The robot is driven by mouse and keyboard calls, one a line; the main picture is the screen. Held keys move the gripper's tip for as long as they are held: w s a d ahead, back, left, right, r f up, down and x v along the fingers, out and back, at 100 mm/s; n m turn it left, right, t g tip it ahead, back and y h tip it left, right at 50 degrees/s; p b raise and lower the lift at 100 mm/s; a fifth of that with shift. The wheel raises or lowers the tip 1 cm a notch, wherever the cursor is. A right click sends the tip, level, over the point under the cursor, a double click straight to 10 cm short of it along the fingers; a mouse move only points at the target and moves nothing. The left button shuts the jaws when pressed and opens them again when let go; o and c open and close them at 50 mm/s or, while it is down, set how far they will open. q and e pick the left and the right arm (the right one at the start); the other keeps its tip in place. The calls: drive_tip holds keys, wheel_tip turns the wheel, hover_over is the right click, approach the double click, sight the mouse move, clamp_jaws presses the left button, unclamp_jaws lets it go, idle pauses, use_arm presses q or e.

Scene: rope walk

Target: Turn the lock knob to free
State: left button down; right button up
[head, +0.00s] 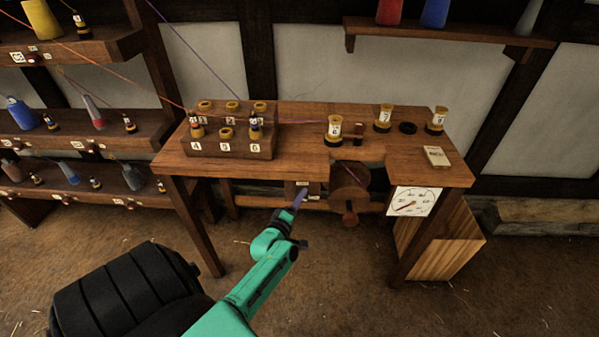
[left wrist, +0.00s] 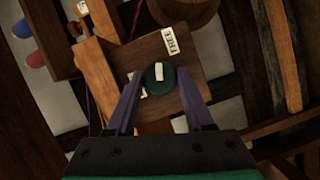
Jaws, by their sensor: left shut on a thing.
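The lock knob (left wrist: 159,84) is a dark green disc with a white pointer bar, set on a wooden plate (left wrist: 204,60) in the left wrist view. The bar stands nearly upright in that picture. A FREE label (left wrist: 171,40) is above and right of the knob. Another pale label (left wrist: 180,124) is below it, unreadable and partly covered by a finger. My left gripper (left wrist: 160,78) has its purple fingers on both sides of the knob, shut on it. In the head view the left gripper (head: 299,194) reaches under the table's front edge, and the knob cannot be made out. My right gripper is out of view.
The wooden table (head: 290,165) carries a numbered bobbin block (head: 228,150), several bobbins and a small notebook (head: 437,157). A wooden reel (head: 349,188) hangs close right of the gripper. A dial (head: 412,201) is farther right. Shelves stand at left. Threads cross above.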

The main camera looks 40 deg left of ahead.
use_arm(q)
drive_tip(key=shift+m+p, duration=0.3)
drive_tip(key=shift+p, duration=0.05)
idle(0.3)
drive_tip(key=shift+c, duration=1.6)
unclamp_jaws()
drive_tip(key=v, duration=1.4)
drive_tip(key=shift+s+d+r+p, duration=0.25)
drive_tip(key=shift+p, duration=0.05)
